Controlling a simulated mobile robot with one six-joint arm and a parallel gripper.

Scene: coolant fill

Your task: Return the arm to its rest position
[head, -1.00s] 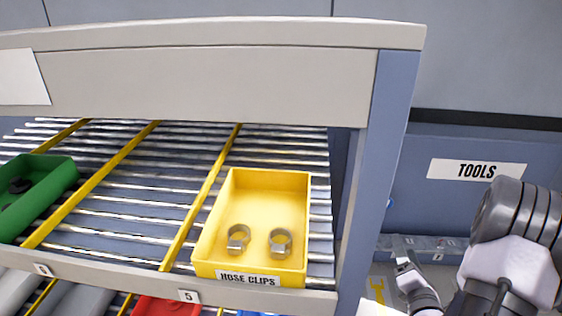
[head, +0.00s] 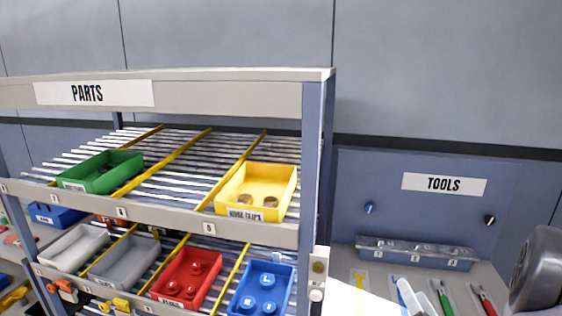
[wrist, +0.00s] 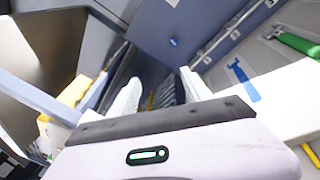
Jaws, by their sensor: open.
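My gripper (wrist: 158,92) is open in the wrist view, with its two pale fingers apart and nothing between them. In the head view a dark rounded part of my arm (head: 537,270) shows at the lower right edge, in front of the tools bench.
The parts rack (head: 200,87) fills the left, with a yellow hose clips bin (head: 257,178), a green bin (head: 105,170), and red (head: 187,278) and blue (head: 263,287) bins lower down. The tools board (head: 420,215) and a metal holder (head: 415,252) stand right.

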